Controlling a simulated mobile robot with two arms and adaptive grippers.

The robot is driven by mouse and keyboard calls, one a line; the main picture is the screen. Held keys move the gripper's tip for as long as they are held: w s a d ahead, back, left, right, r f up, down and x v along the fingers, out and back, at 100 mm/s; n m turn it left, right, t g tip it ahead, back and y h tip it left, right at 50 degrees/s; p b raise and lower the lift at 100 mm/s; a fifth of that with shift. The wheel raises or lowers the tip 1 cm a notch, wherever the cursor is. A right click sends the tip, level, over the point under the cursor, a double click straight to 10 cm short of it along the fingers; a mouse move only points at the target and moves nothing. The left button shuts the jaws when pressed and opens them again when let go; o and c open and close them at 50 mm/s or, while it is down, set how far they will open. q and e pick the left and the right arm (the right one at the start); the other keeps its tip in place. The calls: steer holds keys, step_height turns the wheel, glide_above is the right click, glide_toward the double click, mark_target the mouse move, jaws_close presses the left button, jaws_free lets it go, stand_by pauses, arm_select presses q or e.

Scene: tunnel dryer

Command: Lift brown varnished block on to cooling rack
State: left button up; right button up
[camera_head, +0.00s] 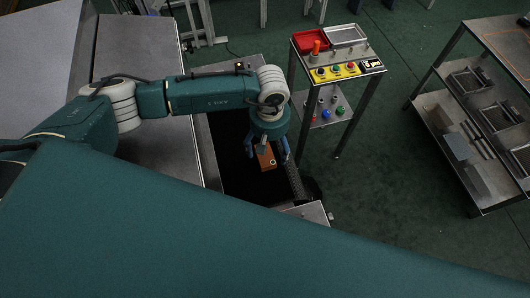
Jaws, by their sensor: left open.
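The brown block (266,161) is a small orange-brown piece with a pale round mark near one end. It lies over the dark belt (238,180) in the middle of the view. My left gripper (267,152) points down above the block, its blue fingers apart, one to each side of it in the picture. The gripper's body hides the far end of the block, and I cannot tell how high the fingers are above the belt. My right gripper is not in view. I cannot tell for sure which thing is the cooling rack.
A metal stand (335,68) with coloured buttons, a red tray (311,41) and a grey tray (344,36) stands beyond the belt. A shelved metal rack (437,98) holding frames and blocks is at the right. Green floor between them is clear. My own teal body covers the foreground.

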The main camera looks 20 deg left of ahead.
mark_target(268, 153)
arm_select(q)
steer(key=shift+s+f+p, duration=0.1)
steer(key=shift+f+p, duration=0.25)
steer(key=shift+f, duration=1.25)
steer(key=shift+c, duration=0.3)
steer(key=c, duration=1.2)
steer(key=shift+c, duration=0.6)
steer(key=shift+r, duration=0.15)
